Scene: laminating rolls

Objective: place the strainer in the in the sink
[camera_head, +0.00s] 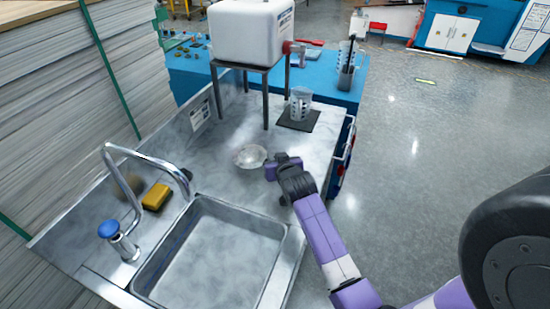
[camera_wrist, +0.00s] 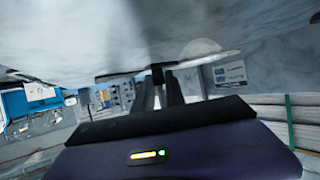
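The strainer (camera_head: 250,156) is a pale, shallow round piece on the metal counter behind the sink. In the wrist view its pale bowl (camera_wrist: 203,48) and thin rim show against the counter, close to my fingertips. My gripper (camera_head: 268,168) is at the strainer's right edge. In the wrist view my fingers (camera_wrist: 158,78) come together at the tips on the strainer's thin edge, so the gripper looks shut on it. I cannot tell whether the strainer is lifted off the counter. The empty metal sink (camera_head: 215,245) is in front of the strainer, at the counter's near end.
A faucet (camera_head: 150,158) with a blue knob (camera_head: 108,229) arches at the sink's left, with a yellow sponge (camera_head: 156,196) beside it. A white tank (camera_head: 250,32) on a dark stand and a clear cup (camera_head: 300,103) on a black mat (camera_head: 297,122) stand farther back.

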